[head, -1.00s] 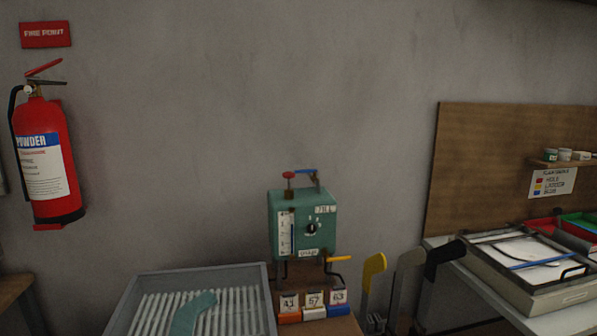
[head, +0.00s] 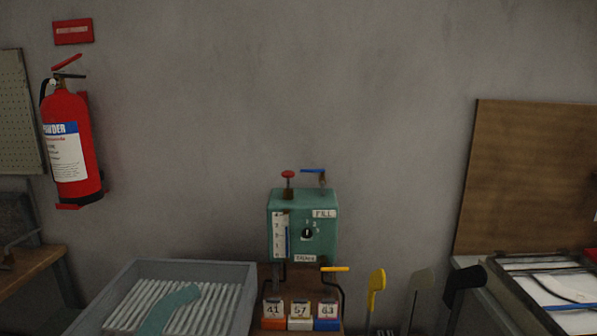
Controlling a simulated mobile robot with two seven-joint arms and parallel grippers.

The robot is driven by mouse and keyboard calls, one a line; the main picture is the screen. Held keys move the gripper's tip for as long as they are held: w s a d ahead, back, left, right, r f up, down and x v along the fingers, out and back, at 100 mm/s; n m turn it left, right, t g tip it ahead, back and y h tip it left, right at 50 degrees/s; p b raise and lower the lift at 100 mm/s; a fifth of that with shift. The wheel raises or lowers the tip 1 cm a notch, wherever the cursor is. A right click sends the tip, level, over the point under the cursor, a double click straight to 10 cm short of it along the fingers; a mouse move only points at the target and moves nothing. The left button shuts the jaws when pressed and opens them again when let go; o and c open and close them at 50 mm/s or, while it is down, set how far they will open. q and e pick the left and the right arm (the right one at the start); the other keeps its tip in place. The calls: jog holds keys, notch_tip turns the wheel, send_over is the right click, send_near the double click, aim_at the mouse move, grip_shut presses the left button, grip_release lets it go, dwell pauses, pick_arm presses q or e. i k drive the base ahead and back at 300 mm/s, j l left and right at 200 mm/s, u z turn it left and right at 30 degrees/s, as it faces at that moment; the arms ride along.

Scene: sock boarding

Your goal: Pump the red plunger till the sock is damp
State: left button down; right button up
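The red plunger (head: 288,174) is a round red knob on a short stem. It stands on top of a green box (head: 303,226) with a gauge, a dark dial and a FILL label. A flat teal sock shape (head: 168,308) lies on the white ribs of a grey tray (head: 240,290), left of the green box. I cannot tell from its look whether it is damp. Neither of my grippers shows in the head view.
A blue lever (head: 313,171) stands beside the plunger, and a yellow handle (head: 335,269) sticks out below the box. Numbered blocks (head: 300,324) stand in front. Upright yellow (head: 376,286), grey and black boards stand to the right. A fire extinguisher (head: 70,145) hangs at left.

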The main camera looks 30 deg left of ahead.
aim_at(289, 174)
jog(key=i+l, duration=0.15)
jog(key=l, duration=0.15)
jog(key=i+l+u, duration=0.15)
jog(key=l, duration=0.15)
jog(key=i+l, duration=0.1)
jog(key=l, duration=0.2)
jog(key=i+l+u, duration=0.1)
jog(key=l, duration=0.2)
